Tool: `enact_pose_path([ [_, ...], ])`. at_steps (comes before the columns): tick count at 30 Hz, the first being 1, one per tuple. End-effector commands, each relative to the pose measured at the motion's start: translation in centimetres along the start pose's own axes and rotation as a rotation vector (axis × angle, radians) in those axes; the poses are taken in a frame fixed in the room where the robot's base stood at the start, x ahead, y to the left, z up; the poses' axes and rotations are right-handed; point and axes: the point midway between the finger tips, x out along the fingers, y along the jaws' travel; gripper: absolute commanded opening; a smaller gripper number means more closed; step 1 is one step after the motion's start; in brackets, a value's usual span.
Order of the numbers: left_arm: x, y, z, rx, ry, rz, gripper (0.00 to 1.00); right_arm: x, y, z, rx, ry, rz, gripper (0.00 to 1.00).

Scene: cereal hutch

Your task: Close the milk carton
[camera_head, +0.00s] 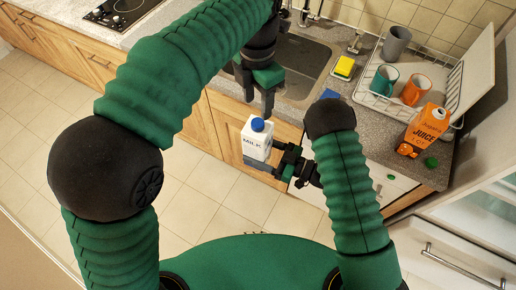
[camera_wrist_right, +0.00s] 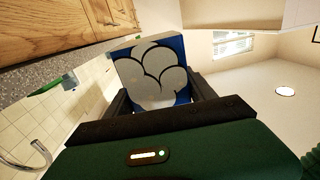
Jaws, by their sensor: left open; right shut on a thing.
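The white milk carton (camera_head: 256,146) is held upright in front of the counter edge, with its blue cap (camera_head: 257,125) showing at the top. I cannot tell how firmly the cap is seated. My right gripper (camera_head: 279,161) is shut on the carton from its right side. In the right wrist view the carton (camera_wrist_right: 152,72) shows a blue and white cloud pattern between the fingers. My left gripper (camera_head: 259,98) is open and empty, pointing down just above the cap, apart from it.
A sink (camera_head: 300,65) lies behind the left gripper. A yellow sponge (camera_head: 344,66) and a dish rack (camera_head: 384,104) with cups stand to the right.

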Motion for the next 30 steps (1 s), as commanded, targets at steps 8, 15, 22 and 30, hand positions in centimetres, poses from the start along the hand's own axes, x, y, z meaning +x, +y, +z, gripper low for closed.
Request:
enact_pose_path([
  [8, 4.7, -0.1, -0.1, 0.001, 0.002, -0.001, 0.48, 0.0, 0.0, -0.2, -0.002, 0.005, 0.0, 0.0],
  [15, 7.0, 0.0, -0.1, 0.001, 0.001, 0.0, 0.48, 0.0, 0.0, -0.2, -0.002, 0.005, 0.0, 0.0],
  [22, 7.1, 0.0, 0.0, 0.001, 0.0, 0.0, 0.48, 0.0, 0.0, -0.2, -0.002, 0.005, 0.0, 0.0],
  [30, 7.1, 0.0, 0.0, 0.001, 0.0, 0.0, 0.18, 0.0, 0.0, -0.2, -0.002, 0.005, 0.0, 0.0],
])
